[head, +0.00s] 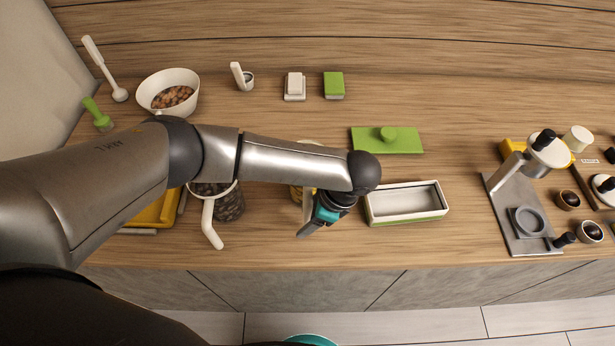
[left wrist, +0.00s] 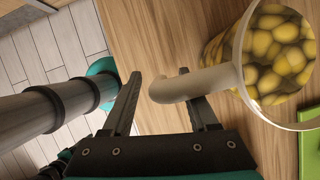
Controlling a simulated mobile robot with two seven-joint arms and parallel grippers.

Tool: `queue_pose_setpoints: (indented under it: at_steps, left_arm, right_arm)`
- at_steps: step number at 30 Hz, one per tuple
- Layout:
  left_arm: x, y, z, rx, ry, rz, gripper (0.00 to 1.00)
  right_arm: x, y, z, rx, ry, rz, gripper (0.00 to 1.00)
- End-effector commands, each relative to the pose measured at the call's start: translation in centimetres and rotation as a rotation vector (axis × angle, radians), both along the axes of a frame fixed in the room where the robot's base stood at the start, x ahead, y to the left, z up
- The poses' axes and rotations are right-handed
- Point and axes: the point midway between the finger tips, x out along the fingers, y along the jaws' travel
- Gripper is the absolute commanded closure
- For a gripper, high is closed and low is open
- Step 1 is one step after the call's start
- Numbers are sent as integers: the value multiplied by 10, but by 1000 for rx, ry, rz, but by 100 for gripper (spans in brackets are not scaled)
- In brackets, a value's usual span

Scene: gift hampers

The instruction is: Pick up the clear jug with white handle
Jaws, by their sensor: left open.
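A clear jug with a white handle and yellow contents (left wrist: 270,55) fills the upper right of the left wrist view. Its white handle (left wrist: 190,86) reaches in between my two fingers. In the head view this jug (head: 296,192) is mostly hidden behind my left arm. My left gripper (head: 311,225) is beside it near the counter's front edge, open, with its fingers (left wrist: 160,92) apart around the handle end. I cannot tell whether they touch it. A second clear jug with a white handle (head: 230,207) and dark contents stands to the left, partly covered by my arm. My right gripper is not seen.
A white and green rectangular box (head: 408,219) stands just right of my left gripper, with a green lid (head: 387,140) behind it. A white bowl (head: 168,90) of brown pieces is at the back left. A metal stand (head: 525,215) is on the right.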

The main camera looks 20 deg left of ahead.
Motion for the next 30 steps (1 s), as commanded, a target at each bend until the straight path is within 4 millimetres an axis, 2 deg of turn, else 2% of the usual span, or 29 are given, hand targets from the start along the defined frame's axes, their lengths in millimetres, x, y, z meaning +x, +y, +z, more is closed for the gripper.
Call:
queue_pose_setpoints:
  at_steps: [7, 22, 30]
  left_arm:
    - [0, 0, -1, 0, 0, 0, 43]
    - [0, 0, 0, -1, -1, 1, 99]
    - [0, 0, 0, -1, -1, 1, 100]
  right_arm:
    - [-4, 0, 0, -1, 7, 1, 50]
    - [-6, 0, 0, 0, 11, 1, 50]
    - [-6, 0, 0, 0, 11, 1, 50]
